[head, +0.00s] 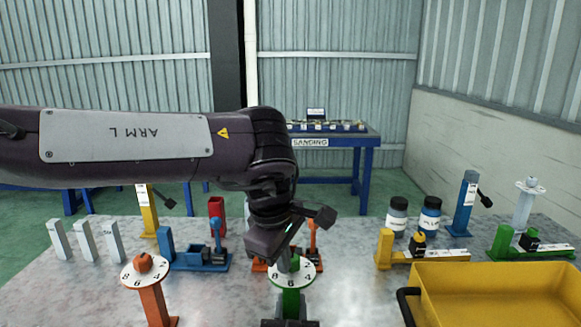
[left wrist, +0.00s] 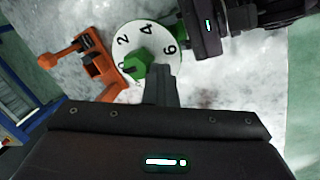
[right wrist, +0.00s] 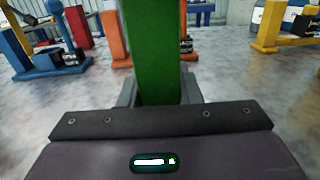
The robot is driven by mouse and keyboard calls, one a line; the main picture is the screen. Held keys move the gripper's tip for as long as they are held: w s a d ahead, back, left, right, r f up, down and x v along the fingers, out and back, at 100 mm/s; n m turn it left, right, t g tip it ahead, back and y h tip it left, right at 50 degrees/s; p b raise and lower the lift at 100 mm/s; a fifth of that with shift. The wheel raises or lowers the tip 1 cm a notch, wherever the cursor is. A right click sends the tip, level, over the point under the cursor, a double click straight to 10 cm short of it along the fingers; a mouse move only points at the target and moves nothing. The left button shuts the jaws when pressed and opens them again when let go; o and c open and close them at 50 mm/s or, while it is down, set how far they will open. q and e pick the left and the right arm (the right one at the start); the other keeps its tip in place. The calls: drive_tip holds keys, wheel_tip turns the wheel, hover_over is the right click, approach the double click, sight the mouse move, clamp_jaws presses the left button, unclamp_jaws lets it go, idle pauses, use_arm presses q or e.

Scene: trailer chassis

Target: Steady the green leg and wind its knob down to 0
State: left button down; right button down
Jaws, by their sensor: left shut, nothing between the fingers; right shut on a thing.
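The green leg (head: 291,303) stands upright near the front middle of the table, with a white numbered dial (head: 310,271) on top. Its green knob (left wrist: 137,68) shows in the left wrist view, and part of the dial's numbering is hidden. My left gripper (head: 285,262) is over the dial with its fingers shut and empty. In the left wrist view the fingertips (left wrist: 160,75) are beside the knob; I cannot tell whether they touch. My right gripper (head: 290,322) is shut on the green leg's post (right wrist: 152,50), low below the dial.
An orange leg (head: 153,300) with its own dial stands to the left. A yellow bin (head: 500,292) fills the front right. Blue (head: 200,260) and yellow (head: 425,256) clamp-like parts and two jars (head: 397,218) stand behind. Bare table lies between the orange and green legs.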

use_arm(q)
drive_tip(key=shift+s+d, duration=0.1)
use_arm(e)
drive_tip(key=shift+a, duration=0.25)
use_arm(q)
drive_tip(key=shift+s, duration=0.2)
drive_tip(key=shift+a+r, duration=0.2)
use_arm(e)
drive_tip(key=shift+d, duration=0.15)
use_arm(q)
drive_tip(key=v, duration=0.3)
drive_tip(key=w+v, duration=0.1)
drive_tip(key=v, duration=0.1)
drive_tip(key=shift+d+r, duration=0.3)
drive_tip(key=shift+r, duration=0.1)
use_arm(e)
drive_tip(key=c, duration=0.8)
unclamp_jaws()
drive_tip(key=shift+o, duration=0.2)
